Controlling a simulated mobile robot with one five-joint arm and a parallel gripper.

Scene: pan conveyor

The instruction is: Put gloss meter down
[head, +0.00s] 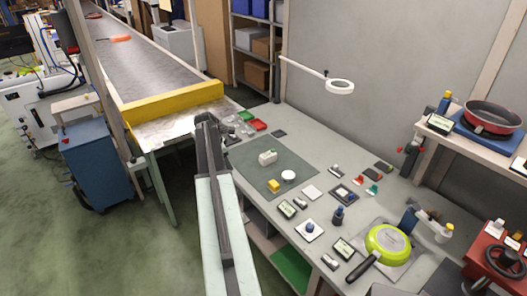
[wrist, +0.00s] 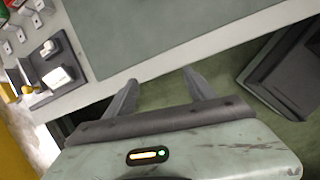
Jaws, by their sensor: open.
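My gripper (head: 207,120) reaches out over the left edge of the bench in the head view. In the wrist view its two fingers (wrist: 162,88) stand apart with nothing between them, over the bench's front edge. A small white boxy device (head: 267,157) rests on the green mat (head: 255,172), right of my gripper and apart from it; it may be the gloss meter, but I cannot tell for sure. The mat also shows in the wrist view (wrist: 150,30), where the visible part is bare.
A yellow block (head: 273,186) and a white round piece (head: 288,176) sit on the mat. A green pan (head: 387,243) and several small gauges crowd the right. The conveyor's yellow end bar (head: 172,101) stands at left.

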